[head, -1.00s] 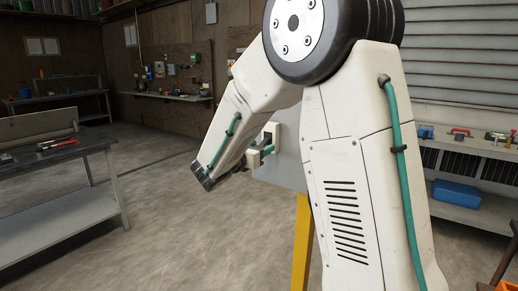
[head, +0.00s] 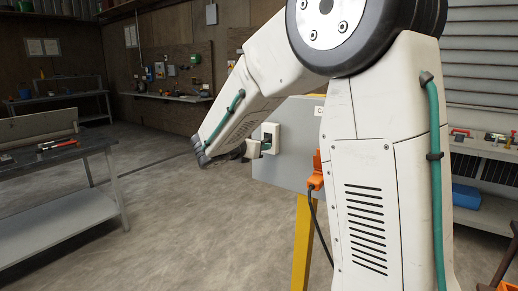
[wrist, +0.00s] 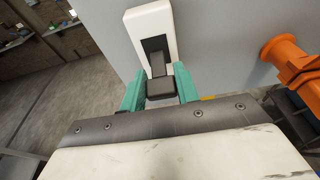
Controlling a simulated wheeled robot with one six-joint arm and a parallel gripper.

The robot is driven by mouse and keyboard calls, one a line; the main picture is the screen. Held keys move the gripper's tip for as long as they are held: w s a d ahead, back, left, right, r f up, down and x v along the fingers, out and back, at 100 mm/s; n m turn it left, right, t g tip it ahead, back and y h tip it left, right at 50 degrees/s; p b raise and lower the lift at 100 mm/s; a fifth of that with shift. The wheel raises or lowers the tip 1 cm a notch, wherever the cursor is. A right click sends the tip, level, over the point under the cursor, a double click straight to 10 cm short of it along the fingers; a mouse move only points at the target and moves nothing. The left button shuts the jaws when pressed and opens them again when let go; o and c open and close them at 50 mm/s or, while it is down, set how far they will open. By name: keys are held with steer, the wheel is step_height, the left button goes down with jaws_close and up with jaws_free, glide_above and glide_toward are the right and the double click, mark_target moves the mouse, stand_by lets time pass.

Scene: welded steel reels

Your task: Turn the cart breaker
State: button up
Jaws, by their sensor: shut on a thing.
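The cart breaker (head: 270,134) is a white housing on a grey panel (head: 287,171), left of my arm in the head view. In the wrist view its white housing (wrist: 149,22) fills the top middle, with a dark slot and a dark grey lever (wrist: 160,87) sticking out toward me. My gripper (wrist: 160,92) has one teal finger on each side of the lever and is shut on it. In the head view my gripper (head: 259,148) is small at the breaker's front, and the lever's exact angle is hard to tell there.
An orange plug (head: 315,178) with a black cable is on the panel to the right; it is close to my gripper in the wrist view (wrist: 290,62). A yellow post (head: 304,240) carries the panel. A grey workbench (head: 62,195) stands left, with open floor between.

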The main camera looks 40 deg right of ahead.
steer(key=r+y, duration=0.1)
steer(key=g+y, duration=0.1)
steer(key=y, duration=0.1)
steer(key=shift+d+r, duration=0.1)
steer(key=shift+r, duration=0.3)
steer(key=shift+w+d+r+g+y, duration=0.15)
steer(key=shift+r+g+y, duration=0.2)
steer(key=shift+y, duration=0.55)
steer(key=shift+d+r+g+y, duration=0.1)
steer(key=shift+r+g+y, duration=0.25)
steer(key=shift+y, duration=0.55)
steer(key=o, duration=1)
steer(key=v, duration=0.7)
steer(key=shift+a+r, duration=0.15)
steer(key=shift+r, duration=0.25)
